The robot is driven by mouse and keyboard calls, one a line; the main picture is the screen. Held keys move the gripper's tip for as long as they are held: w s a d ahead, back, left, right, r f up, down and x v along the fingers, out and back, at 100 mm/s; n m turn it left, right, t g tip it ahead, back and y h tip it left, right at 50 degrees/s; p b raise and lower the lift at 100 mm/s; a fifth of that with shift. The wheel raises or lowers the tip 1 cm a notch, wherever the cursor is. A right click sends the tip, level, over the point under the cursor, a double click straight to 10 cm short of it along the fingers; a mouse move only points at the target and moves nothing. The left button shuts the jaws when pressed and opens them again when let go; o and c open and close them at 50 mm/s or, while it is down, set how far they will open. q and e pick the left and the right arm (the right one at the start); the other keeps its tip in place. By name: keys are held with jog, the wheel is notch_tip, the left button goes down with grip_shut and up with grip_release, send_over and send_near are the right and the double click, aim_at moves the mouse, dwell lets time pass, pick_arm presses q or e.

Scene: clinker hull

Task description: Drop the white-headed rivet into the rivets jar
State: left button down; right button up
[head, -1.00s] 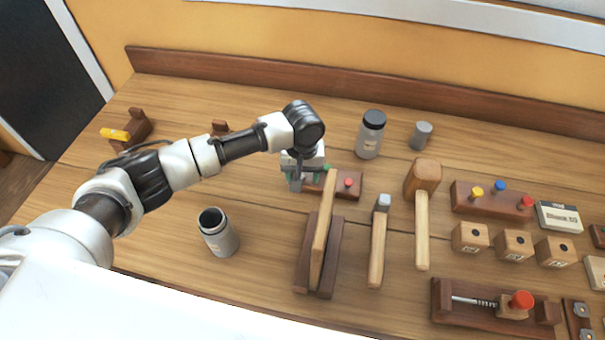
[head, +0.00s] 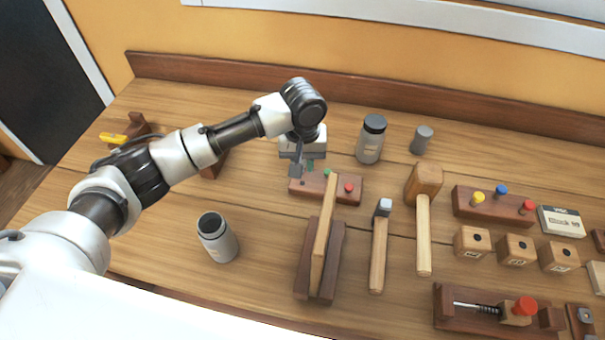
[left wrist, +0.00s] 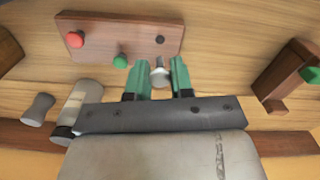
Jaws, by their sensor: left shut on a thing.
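My left gripper (head: 299,168) is just above the left end of a dark red-brown wooden rack (head: 340,188). In the left wrist view its green fingers (left wrist: 158,78) are shut on the white-headed rivet (left wrist: 160,74), which looks clear of the rack (left wrist: 140,22). An empty dark hole shows in the rack, beside a green rivet (left wrist: 120,61) and a red rivet (left wrist: 75,39). The rivet is not clearly seen in the head view. An open grey jar (head: 218,238) stands upright at the front left; its label is unreadable. My right gripper is out of view.
A dark-lidded jar (head: 371,140) and a grey cylinder (head: 421,139) stand behind the rack. A wooden stand with a long bar (head: 323,245), a hammer (head: 379,245) and a mallet (head: 424,220) are to the right. Bench around the open jar is clear.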

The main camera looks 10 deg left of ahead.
pick_arm(q)
notch_tip(320, 180, up, 4)
jog(key=shift+r, duration=0.1)
jog(key=shift+a, duration=0.1)
